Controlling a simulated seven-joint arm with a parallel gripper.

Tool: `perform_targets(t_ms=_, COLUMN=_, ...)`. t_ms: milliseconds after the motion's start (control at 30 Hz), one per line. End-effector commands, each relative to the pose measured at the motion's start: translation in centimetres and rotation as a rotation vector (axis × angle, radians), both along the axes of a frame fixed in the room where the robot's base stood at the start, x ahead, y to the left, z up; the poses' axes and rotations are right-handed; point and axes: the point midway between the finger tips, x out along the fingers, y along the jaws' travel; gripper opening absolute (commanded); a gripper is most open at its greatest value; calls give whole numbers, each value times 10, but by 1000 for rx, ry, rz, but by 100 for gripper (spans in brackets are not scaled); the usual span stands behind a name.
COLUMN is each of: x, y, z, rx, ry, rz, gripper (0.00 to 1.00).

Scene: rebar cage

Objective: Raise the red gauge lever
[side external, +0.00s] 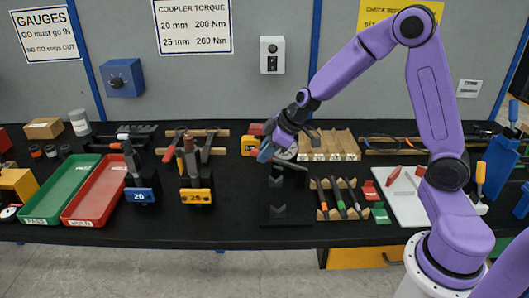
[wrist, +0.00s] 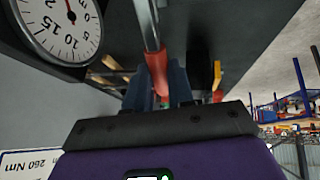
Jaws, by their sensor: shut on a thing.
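The red gauge lever (wrist: 157,72) shows in the wrist view as a red grip on a thin metal rod. My gripper (wrist: 158,88) has a blue finger on each side of the red grip and is shut on it. In the side external view my gripper (side external: 266,152) is at the dial gauge, above the black gauge stand (side external: 285,213). The round white dial (wrist: 55,25) fills the upper left of the wrist view, and part of it shows in the side view (side external: 286,152). My gripper and wrist hide most of the lever in the side view.
Left of the stand are the block marked 25 (side external: 196,196), the block marked 20 (side external: 139,195) and red (side external: 76,219) and green (side external: 36,218) trays. A rack of tools (side external: 338,213) and a white board (side external: 393,222) lie to the right. A grooved wooden block (side external: 330,146) stands behind.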

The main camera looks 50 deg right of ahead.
Motion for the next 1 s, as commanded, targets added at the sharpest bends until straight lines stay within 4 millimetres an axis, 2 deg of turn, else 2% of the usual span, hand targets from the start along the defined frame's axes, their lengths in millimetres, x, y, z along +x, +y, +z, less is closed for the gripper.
perform_targets(t_ms=533, x=0, y=-1, z=1, rx=6, ry=-7, rz=0, gripper=0)
perform_targets(t_ms=567, x=0, y=-1, z=1, rx=6, ry=-7, rz=0, gripper=26)
perform_targets(t_ms=633, x=0, y=-1, z=1, rx=6, ry=-7, rz=0, gripper=48)
perform_targets(t_ms=1000, x=-1, y=-1, z=3, rx=6, ry=-7, rz=0, gripper=48)
